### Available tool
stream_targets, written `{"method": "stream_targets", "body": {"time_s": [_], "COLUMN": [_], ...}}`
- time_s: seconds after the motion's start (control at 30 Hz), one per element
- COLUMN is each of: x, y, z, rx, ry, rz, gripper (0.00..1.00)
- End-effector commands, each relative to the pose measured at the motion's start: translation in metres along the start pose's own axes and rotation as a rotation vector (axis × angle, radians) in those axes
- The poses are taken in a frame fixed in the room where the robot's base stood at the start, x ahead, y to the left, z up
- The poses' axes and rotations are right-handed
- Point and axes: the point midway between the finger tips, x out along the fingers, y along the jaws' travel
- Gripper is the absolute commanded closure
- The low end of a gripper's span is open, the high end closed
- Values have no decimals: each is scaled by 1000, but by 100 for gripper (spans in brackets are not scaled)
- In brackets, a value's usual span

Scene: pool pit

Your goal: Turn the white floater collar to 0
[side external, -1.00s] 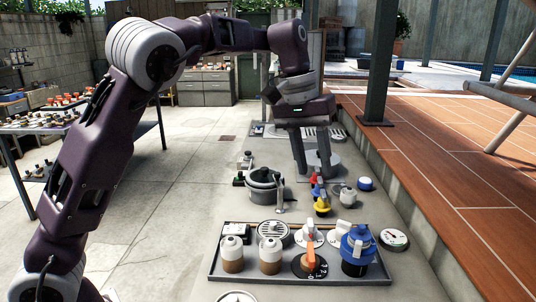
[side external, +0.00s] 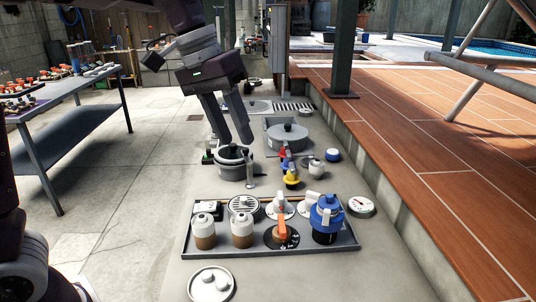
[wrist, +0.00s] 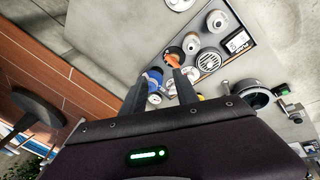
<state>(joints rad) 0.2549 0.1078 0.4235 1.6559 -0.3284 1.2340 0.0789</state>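My gripper (side external: 232,138) is open and empty, with fingers pointing down in front of or above the grey pot (side external: 236,170), behind the tray. In the wrist view its two fingers (wrist: 160,82) stand apart. A blue-topped vessel (side external: 326,213) that looks like a floater stands upright in the tray's right part; it shows between the fingers in the wrist view (wrist: 154,77), well beyond them. Two brown jars with whitish collars and caps (side external: 204,229) stand at the tray's left. I cannot tell which part is the white floater collar, nor read its setting.
The dark-rimmed tray (side external: 185,246) also holds an orange-handled dial (side external: 282,234), a round grille (side external: 243,205) and white-handled fittings. Red, blue and yellow valves (side external: 291,178) stand behind it. A white gauge (side external: 361,206) lies at right and a white disc (side external: 211,284) in front. A raised tiled deck (side external: 440,150) borders the right.

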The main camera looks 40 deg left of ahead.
Motion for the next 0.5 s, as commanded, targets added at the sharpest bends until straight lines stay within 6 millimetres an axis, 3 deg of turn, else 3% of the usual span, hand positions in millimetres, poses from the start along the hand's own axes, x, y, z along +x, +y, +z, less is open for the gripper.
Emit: {"method": "stream_targets", "body": {"time_s": [0.07,0.2,0.3,0.4,0.5], "x": [16,99,151,180,193], "y": [6,46,80,107,114], "z": [-9,-46,-61,-65,-68], "rx": [-24,-144,-189,-198,-202], "ry": [-7,30,132,225,264], "rz": [-21,-171,-275,-324,-337], "gripper": [64,64,64,64,64]}}
